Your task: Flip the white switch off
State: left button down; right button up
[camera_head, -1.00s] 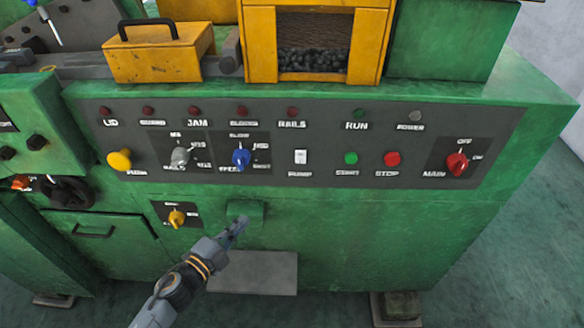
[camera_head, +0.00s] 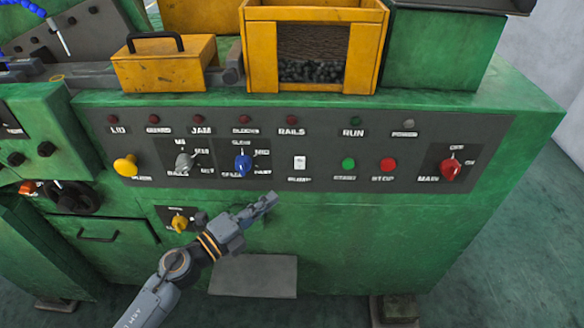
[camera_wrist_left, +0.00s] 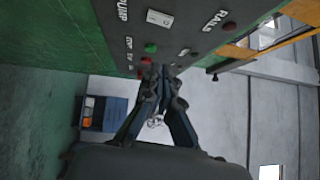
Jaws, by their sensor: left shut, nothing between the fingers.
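The white switch (camera_head: 299,162) is a small rocker above the PUMP label, on the grey control panel (camera_head: 320,180) in the head view. It also shows in the left wrist view (camera_wrist_left: 159,18), near the top edge. Which way it is flipped is too small to tell. My left gripper (camera_head: 270,200) is shut and empty, below and a little left of the switch in the head view. In the left wrist view its fingertips (camera_wrist_left: 160,72) meet in the middle, apart from the switch. My right gripper is not in view.
A blue knob (camera_head: 242,163) sits left of the switch. Green (camera_head: 348,164) and red (camera_head: 388,165) buttons and a red main knob (camera_head: 451,168) are to its right. A yellow knob (camera_head: 179,222) is lower left. A grey plate (camera_head: 253,276) juts out below.

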aim_at(303, 161)
pick_arm(q)
jog(key=shift+w+d+r+p, duration=0.2)
jog(key=shift+w+d, duration=0.7)
jog(key=shift+w, duration=0.65)
jog(key=shift+w+d+r+p, duration=0.2)
jog(key=shift+w+d, duration=0.65)
jog(key=shift+w, duration=0.7)
jog(key=shift+w+d+r+p, duration=0.2)
jog(key=shift+w+d, duration=0.7)
jog(key=shift+w, duration=0.65)
jog(key=shift+w+r+p, duration=0.2)
jog(key=shift+r+p, duration=0.2)
jog(key=shift+p, duration=0.8)
jog(key=shift+f, duration=0.35)
